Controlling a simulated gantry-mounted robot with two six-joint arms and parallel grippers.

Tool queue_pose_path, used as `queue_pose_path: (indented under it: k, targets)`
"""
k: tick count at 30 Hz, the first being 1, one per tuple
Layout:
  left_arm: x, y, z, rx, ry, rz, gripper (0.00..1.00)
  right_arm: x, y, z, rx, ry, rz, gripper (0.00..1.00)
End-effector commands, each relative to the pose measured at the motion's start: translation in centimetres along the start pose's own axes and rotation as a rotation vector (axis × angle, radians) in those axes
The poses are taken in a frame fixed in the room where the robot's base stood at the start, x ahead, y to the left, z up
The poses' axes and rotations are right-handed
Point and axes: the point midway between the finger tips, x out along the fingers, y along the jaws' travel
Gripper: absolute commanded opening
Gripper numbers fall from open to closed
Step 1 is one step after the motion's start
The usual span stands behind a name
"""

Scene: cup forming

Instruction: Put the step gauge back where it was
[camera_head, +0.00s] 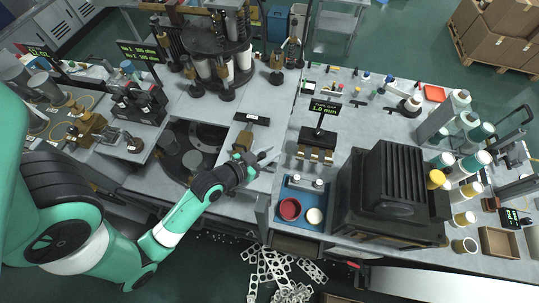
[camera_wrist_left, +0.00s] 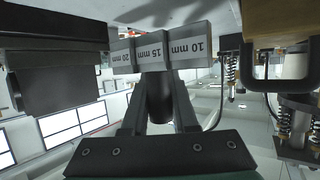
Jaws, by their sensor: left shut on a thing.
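The step gauge (camera_wrist_left: 165,50) shows in the left wrist view as a grey stepped block with faces marked 10 mm, 15 mm and 20 mm. The lettering is upside down there. My left gripper (camera_wrist_left: 158,85) is shut on it, with its dark fingers below the block. In the head view my left gripper (camera_head: 257,163) is over the grey worktop, just in front of a brass-coloured block (camera_head: 243,140). The gauge is too small there to make out clearly. My right gripper is not in view.
A black display (camera_head: 323,107) reading 1.0 mm stands behind brass pieces (camera_head: 315,154), right of the gripper. A blue tray (camera_head: 286,217) with a red dish and a pale dish is nearer. A large dark ribbed machine (camera_head: 393,192) stands further right. Loose scrap (camera_head: 275,272) lies below.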

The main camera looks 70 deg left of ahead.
Motion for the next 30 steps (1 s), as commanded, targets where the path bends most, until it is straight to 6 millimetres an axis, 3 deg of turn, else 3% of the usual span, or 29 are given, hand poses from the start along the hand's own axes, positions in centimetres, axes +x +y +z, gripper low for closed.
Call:
queue_pose_path:
  k: [3,14,15,19,30]
  targets:
    - [0.60,-0.01,1.49,-0.001,0.000,-0.001,0.00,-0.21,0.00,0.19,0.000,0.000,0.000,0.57]
    - [0.81,-0.01,1.91,-0.001,0.002,-0.001,0.00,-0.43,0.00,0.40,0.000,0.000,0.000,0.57]
    - [0.76,-0.01,1.87,-0.001,0.001,-0.001,0.32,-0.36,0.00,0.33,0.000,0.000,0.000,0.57]
    - [0.75,-0.01,1.84,-0.001,0.001,-0.001,0.55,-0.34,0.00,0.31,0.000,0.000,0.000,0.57]
    - [0.44,-0.02,1.41,0.000,0.000,-0.001,0.57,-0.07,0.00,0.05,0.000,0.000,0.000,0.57]
